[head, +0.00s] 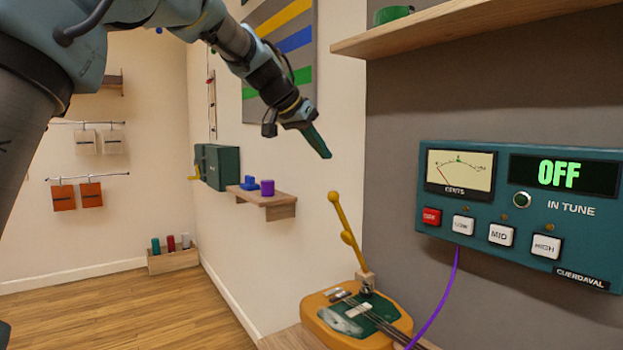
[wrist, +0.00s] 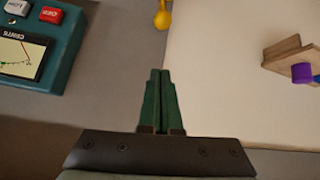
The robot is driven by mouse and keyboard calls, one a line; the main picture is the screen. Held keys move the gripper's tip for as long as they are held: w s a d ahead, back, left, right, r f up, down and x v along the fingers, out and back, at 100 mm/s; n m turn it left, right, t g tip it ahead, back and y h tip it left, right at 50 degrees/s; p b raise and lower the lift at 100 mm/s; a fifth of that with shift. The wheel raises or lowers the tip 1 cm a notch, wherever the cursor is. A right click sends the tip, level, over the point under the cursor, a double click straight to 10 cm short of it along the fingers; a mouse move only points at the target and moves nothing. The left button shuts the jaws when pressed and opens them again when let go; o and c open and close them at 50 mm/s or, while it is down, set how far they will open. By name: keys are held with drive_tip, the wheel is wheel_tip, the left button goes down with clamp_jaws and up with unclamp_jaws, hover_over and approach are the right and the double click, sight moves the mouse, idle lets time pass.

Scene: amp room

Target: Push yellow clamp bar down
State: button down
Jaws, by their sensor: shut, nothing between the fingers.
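The yellow clamp bar (head: 347,236) stands raised and slightly tilted in the head view, with a round knob at its top. It rises from a mount at the end of an orange and green guitar-like instrument (head: 326,322) on a wooden surface. In the wrist view the knob end of the bar (wrist: 162,18) shows at the top, beyond the fingertips. My gripper (head: 325,152) is shut and empty, above and a little left of the knob, apart from it. The green fingers also show closed together in the wrist view (wrist: 160,75).
A teal tuner box (head: 520,212) reading OFF is on the grey wall at right, with a purple cable (head: 446,295) hanging down. A wooden shelf (head: 440,30) juts out above. A small shelf (head: 268,203) with blue and purple items is behind.

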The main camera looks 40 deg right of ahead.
drive_tip(key=shift+d+r, duration=0.3)
drive_tip(key=d+f+p, duration=0.1)
drive_tip(key=f, duration=0.1)
drive_tip(key=d+f+p, duration=0.2)
drive_tip(key=f, duration=0.1)
drive_tip(key=d+f+p, duration=0.1)
drive_tip(key=f, duration=0.2)
drive_tip(key=shift+s+d+f, duration=0.1)
drive_tip(key=shift+d, duration=0.05)
drive_tip(key=shift+s+a+f, duration=0.1)
drive_tip(key=shift+a+f, duration=0.25)
drive_tip(key=shift+a, duration=0.1)
